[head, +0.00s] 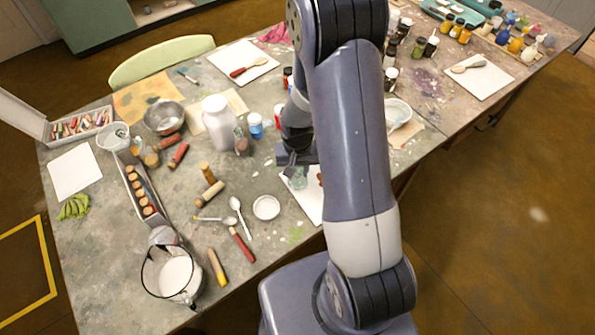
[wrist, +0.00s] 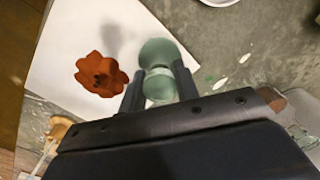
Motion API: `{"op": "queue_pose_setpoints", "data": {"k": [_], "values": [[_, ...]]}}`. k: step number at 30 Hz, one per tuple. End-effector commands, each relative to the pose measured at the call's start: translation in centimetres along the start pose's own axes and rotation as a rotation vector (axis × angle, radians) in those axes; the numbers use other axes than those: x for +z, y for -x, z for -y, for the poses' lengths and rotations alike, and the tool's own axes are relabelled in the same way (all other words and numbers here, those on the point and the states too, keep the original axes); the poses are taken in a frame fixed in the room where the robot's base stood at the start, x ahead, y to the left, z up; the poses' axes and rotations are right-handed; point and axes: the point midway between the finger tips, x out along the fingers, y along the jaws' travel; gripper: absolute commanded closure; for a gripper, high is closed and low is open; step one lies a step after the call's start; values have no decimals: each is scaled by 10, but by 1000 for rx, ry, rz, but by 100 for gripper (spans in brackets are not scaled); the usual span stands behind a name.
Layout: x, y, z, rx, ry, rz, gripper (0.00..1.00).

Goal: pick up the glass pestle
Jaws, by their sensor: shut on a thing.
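The glass pestle (wrist: 157,54) is pale green and rounded at its upper end in the wrist view. My gripper (wrist: 158,84) is shut on it, with one dark finger on each side. The pestle also shows in the head view as a small greenish shape (head: 298,180) just below my gripper (head: 296,163). It is over or beside a white sheet (wrist: 85,40). I cannot tell whether its base touches the surface.
A rust-red pigment heap (wrist: 101,74) lies on the sheet, left of the pestle. A white lid (head: 266,207), a white jar (head: 219,122), spoons (head: 240,215) and a glass jug (head: 172,275) stand or lie left of my arm on the cluttered table (head: 110,240).

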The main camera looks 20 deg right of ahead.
Motion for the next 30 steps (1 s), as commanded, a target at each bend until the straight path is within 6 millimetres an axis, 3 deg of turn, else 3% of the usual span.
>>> {"op": "queue_pose_setpoints", "data": {"k": [18, 30], "values": [[-1, 85, 0, -1, 0, -5, 99], [0, 94, 0, 0, 0, -1, 99]]}}
